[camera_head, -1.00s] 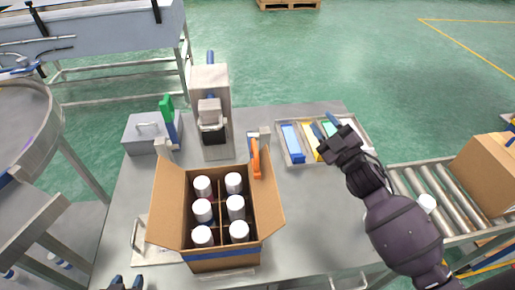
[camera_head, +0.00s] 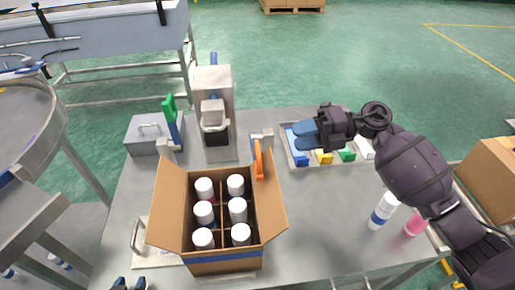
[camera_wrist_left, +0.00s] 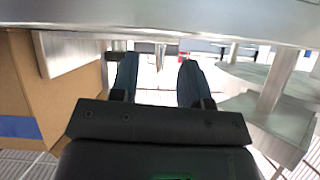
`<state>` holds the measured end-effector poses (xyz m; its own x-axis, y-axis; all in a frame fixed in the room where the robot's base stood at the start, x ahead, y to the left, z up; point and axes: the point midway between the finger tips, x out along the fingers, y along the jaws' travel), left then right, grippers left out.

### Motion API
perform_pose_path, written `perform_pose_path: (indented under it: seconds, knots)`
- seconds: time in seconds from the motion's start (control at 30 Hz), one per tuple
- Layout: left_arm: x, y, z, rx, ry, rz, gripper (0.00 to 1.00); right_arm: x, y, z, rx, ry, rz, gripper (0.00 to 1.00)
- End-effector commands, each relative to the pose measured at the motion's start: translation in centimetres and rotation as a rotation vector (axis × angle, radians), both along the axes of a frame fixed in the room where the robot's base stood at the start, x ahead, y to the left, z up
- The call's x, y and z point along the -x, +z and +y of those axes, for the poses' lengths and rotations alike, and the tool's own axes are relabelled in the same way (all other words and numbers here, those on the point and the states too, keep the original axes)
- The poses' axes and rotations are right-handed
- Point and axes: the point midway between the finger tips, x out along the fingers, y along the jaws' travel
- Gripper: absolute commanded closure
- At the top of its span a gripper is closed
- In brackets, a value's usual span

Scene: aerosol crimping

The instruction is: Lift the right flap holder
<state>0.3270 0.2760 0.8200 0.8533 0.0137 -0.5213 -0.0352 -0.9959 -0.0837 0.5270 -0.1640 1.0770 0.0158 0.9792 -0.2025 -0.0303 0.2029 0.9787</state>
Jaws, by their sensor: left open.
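The right flap holder appears to be the upright orange piece (camera_head: 258,160) at the back right corner of the open carton (camera_head: 225,263), beside its right flap. My right gripper (camera_head: 298,135) is right of the orange piece and apart from it, over the parts tray (camera_head: 287,160). Its blue fingers point left, and the gap between them cannot be made out. My left gripper (camera_head: 128,284) barely shows at the bottom edge. In the left wrist view its two blue fingers (camera_wrist_left: 156,82) are apart with nothing between them.
Several white-capped cans stand in the carton. A green-topped lever (camera_head: 170,108) and a grey press (camera_head: 214,110) stand behind it. A white can with a blue band (camera_head: 383,210) and a pink can (camera_head: 415,224) stand at right.

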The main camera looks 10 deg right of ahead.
Motion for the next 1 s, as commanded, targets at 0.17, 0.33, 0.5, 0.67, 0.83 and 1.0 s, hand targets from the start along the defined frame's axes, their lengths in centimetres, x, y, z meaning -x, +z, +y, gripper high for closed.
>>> perform_pose_path:
  seconds: [0.17,0.33,0.5,0.67,0.83,1.0]
  knots:
    - [0.0,0.1,0.0,0.000,0.000,-0.001,0.57,0.3,-0.4,0.4,0.020,0.017,0.009,0.62]
    - [-0.1,0.6,0.0,-0.001,-0.001,-0.002,0.57,0.3,-0.8,2.5,0.018,0.018,0.009,0.62]
    - [-0.1,1.1,0.0,-0.002,-0.001,-0.004,0.57,0.3,-1.3,5.4,0.015,0.017,0.009,0.62]
    - [-0.1,1.4,0.1,-0.002,-0.001,-0.005,0.57,0.2,-1.9,7.9,0.016,0.016,0.009,0.62]
    - [-0.1,1.7,0.1,-0.003,-0.001,-0.006,0.57,0.2,-2.4,9.7,0.016,0.016,0.009,0.62]
    - [-0.1,1.7,0.1,-0.003,-0.001,-0.006,0.57,0.2,-2.7,10.4,0.018,0.014,0.008,0.62]
